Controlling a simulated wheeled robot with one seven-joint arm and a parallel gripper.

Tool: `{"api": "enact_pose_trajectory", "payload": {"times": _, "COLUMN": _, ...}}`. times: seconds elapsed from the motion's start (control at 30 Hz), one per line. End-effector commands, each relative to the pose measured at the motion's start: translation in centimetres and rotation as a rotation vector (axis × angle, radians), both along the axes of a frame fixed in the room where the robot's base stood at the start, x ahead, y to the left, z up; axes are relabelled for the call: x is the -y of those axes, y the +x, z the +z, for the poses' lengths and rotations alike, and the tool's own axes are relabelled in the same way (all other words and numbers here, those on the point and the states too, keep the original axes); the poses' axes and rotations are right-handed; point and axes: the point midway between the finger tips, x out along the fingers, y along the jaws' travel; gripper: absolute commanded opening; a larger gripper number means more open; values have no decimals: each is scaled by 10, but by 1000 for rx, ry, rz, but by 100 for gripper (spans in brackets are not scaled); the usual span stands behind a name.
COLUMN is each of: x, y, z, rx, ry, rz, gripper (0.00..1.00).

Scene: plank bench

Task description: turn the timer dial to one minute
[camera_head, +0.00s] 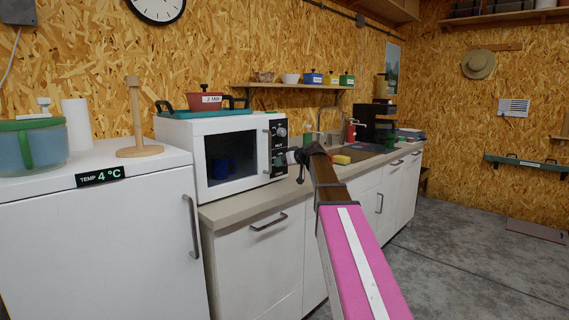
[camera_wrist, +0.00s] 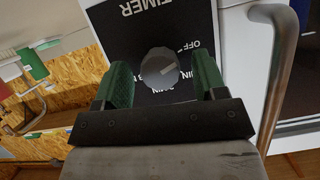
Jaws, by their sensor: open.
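The white microwave (camera_head: 230,153) stands on the counter with a black control panel (camera_head: 279,148) on its right side. In the wrist view the panel (camera_wrist: 125,35) appears upside down, with the word TIMER and the labels OFF and MIN around the round grey timer dial (camera_wrist: 160,69). The dial has a light pointer line, but which label it points at is hard to tell. My gripper (camera_wrist: 163,85) is open, with one green finger on each side of the dial; contact cannot be told. In the head view my gripper (camera_head: 299,156) is at the panel's lower part.
The microwave door handle (camera_wrist: 279,75) runs close to the right finger in the wrist view. A red pot (camera_head: 207,101) marked 2 MIN sits on a teal tray on the microwave. A blue mug (camera_head: 221,167) shows behind the door glass. A yellow sponge (camera_head: 341,159) lies near the sink.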

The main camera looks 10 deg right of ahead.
Motion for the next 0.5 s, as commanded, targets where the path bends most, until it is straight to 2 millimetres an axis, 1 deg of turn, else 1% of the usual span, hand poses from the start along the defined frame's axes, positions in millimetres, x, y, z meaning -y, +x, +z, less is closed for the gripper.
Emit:
{"api": "enact_pose_trajectory", "payload": {"times": 0.13, "x": 0, "y": 0, "z": 0, "rx": 0, "ry": 0, "rz": 0, "gripper": 65}}
{"api": "enact_pose_trajectory", "payload": {"times": 0.17, "x": 0, "y": 0, "z": 0, "rx": 0, "ry": 0, "rz": 0, "gripper": 58}}
{"api": "enact_pose_trajectory", "payload": {"times": 0.2, "x": 0, "y": 0, "z": 0, "rx": 0, "ry": 0, "rz": 0, "gripper": 45}}
{"api": "enact_pose_trajectory", "payload": {"times": 0.3, "x": 0, "y": 0, "z": 0, "rx": 0, "ry": 0, "rz": 0, "gripper": 16}}
{"api": "enact_pose_trajectory", "payload": {"times": 0.5, "x": 0, "y": 0, "z": 0, "rx": -3, "ry": 4, "rz": 0, "gripper": 16}}
